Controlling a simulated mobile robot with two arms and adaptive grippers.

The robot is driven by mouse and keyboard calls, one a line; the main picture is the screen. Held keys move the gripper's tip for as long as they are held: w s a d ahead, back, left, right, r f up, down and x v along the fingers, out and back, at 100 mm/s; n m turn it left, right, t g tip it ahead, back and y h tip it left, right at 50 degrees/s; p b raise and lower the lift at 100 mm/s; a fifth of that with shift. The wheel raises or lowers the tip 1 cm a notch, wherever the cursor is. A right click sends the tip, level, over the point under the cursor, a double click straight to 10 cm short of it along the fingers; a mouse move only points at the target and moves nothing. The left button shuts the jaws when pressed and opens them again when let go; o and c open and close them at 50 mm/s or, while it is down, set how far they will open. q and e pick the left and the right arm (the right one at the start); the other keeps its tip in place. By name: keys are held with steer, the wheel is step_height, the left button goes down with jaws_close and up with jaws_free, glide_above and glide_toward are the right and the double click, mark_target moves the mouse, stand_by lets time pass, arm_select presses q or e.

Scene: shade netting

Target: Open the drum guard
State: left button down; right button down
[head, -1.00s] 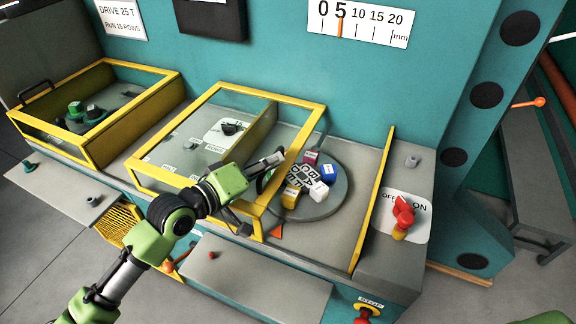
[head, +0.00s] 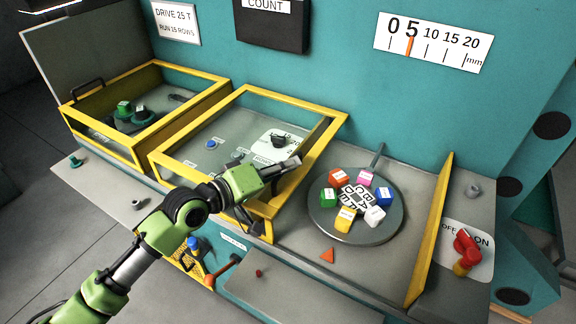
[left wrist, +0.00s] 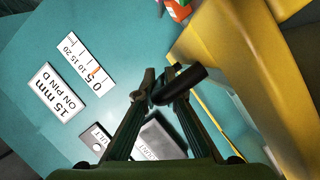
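The drum guard (head: 322,143) is a yellow frame with clear panels in the middle of the bench. It stands left of the round grey drum plate (head: 327,219), which is uncovered and carries several coloured blocks around a printed centre. My left gripper (head: 285,168) is at the guard's front right side. In the left wrist view, its fingers (left wrist: 163,84) close around a dark cylindrical handle (left wrist: 183,83) beside a yellow surface. Part of the handle is hidden in the head view. My right gripper is not in view.
Another yellow-framed guard (head: 150,161) stands left of the drum guard. A yellow upright panel (head: 430,232) and a red switch (head: 466,243) are right of the plate. A grey shelf (head: 300,287) projects in front. A scale (head: 434,43) hangs on the teal wall.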

arm_select(q)
steer(key=c, duration=2.1)
jaws_free()
steer(key=shift+c, duration=0.2)
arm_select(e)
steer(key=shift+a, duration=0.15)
arm_select(q)
steer(key=v, duration=1.2)
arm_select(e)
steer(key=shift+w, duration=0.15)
arm_select(q)
steer(key=shift+a+f, duration=0.1)
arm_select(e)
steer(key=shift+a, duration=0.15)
